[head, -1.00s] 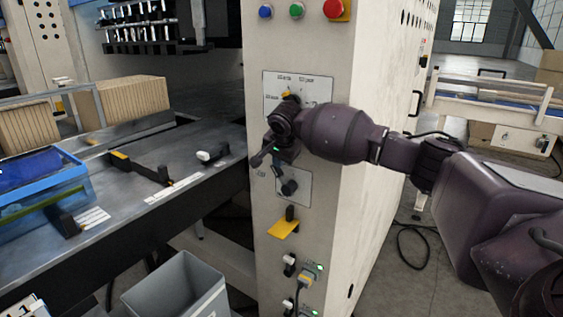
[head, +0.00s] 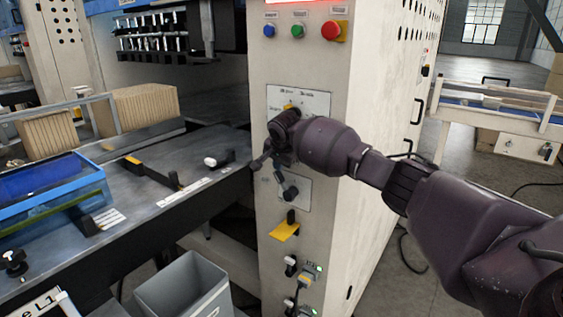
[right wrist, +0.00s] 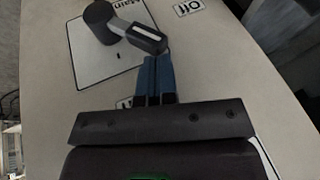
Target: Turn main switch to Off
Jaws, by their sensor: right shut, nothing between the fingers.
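The main switch (head: 289,194) is a dark round knob with a lever, on a white plate on the cream machine cabinet. In the head view its lever points up and left. In the right wrist view the main switch (right wrist: 101,22) shows large, its lever with a pale stripe reaching toward my fingers. An "Off" label (right wrist: 189,6) lies beside the plate, which reads "Main". My right gripper (right wrist: 155,62) is shut and empty, its blue fingertips right at the lever's end; I cannot tell whether they touch. My left gripper is not in view.
Above are a selector plate (head: 312,98) and blue, green and red buttons (head: 333,30).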

